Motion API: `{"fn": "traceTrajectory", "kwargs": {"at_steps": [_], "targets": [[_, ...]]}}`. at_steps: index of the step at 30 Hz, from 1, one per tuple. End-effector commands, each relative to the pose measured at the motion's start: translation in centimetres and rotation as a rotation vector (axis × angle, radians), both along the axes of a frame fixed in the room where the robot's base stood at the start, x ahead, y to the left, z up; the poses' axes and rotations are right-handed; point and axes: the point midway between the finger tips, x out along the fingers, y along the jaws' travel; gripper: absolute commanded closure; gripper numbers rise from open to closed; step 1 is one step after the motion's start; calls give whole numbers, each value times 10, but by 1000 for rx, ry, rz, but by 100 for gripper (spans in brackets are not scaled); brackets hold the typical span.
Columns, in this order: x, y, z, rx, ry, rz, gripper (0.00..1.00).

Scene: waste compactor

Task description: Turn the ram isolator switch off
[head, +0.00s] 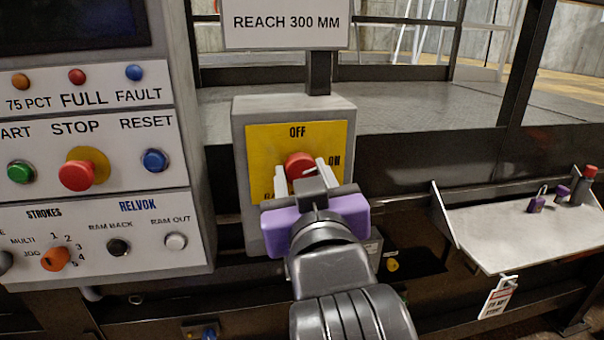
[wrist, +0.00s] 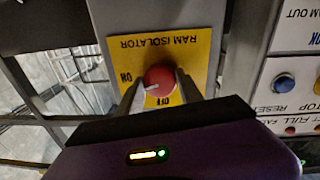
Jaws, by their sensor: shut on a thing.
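The ram isolator switch is a red round knob (head: 298,162) on a yellow plate (head: 262,145) fixed to a grey box. OFF is printed above the knob and ON to its right in the head view. The wrist view is upside down and shows the red knob (wrist: 160,76) with a white pointer line directed left and slightly down, nearer ON than OFF. My gripper (head: 303,174) is shut on the knob, one finger at each side. The fingers (wrist: 160,86) also show around it in the wrist view. My gripper hides the lower part of the plate in the head view.
A control panel (head: 95,195) with buttons, including a red STOP button (head: 76,175), stands close left of the switch box. A sign (head: 287,22) hangs above the box. Dark rails run behind.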

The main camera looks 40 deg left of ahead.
Motion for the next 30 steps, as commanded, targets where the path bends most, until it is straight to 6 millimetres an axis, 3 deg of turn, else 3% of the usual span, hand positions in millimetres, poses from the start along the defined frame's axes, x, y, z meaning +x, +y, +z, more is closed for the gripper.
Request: {"fn": "traceTrajectory", "kwargs": {"at_steps": [30], "targets": [[2, -2, -2, -621, -729, -2, 97]]}}
